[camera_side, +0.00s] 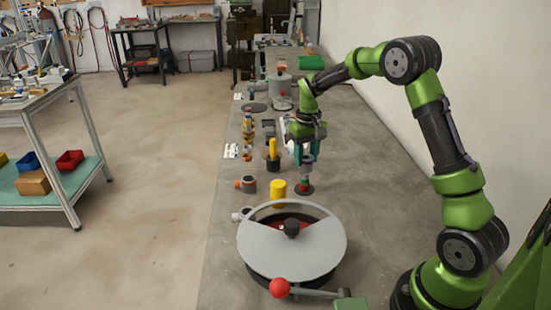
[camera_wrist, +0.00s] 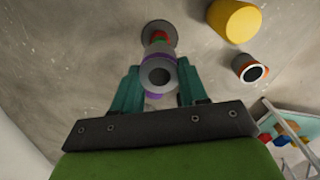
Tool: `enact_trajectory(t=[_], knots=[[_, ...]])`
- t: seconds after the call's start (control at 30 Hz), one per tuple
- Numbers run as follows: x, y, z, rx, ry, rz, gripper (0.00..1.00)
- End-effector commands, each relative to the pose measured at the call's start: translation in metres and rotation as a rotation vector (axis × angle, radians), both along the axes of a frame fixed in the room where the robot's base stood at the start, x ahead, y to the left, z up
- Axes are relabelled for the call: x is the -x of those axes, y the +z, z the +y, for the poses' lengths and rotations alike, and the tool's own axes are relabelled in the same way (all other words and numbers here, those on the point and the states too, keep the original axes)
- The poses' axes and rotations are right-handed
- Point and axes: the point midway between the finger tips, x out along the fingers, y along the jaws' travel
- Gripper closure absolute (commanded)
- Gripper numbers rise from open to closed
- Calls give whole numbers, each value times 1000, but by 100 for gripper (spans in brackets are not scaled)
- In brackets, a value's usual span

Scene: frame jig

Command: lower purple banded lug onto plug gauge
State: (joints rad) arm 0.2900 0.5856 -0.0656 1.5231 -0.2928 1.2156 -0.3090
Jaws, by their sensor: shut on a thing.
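The purple banded lug (camera_side: 307,166) is a grey ring-shaped piece with a purple band. It also shows in the wrist view (camera_wrist: 158,76), its round opening facing the camera. My gripper (camera_side: 306,152) is shut on it, with one teal finger on each side in the wrist view (camera_wrist: 158,86). The plug gauge (camera_side: 304,189) is a short red and green post on a dark round base, directly below the lug. In the wrist view its base (camera_wrist: 160,27) shows beyond the lug, and the lug hides part of the post. I cannot tell whether the lug touches the post top.
A yellow cylinder (camera_side: 278,192) and a grey orange-mouthed fitting (camera_side: 246,184) stand left of the gauge. A large round grey fixture (camera_side: 290,250) with a red-knobbed lever is in front. Several small parts line the bench behind. The bench right of the gauge is clear.

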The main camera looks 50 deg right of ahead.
Motion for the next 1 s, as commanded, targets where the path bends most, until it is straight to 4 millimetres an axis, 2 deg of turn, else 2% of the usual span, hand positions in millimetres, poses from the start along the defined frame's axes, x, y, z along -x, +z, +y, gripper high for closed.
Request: enact_trajectory(t=[0.57,1.0], knots=[[0,-1,0,0,0,0,88],[0,-13,0,0,0,1,88]])
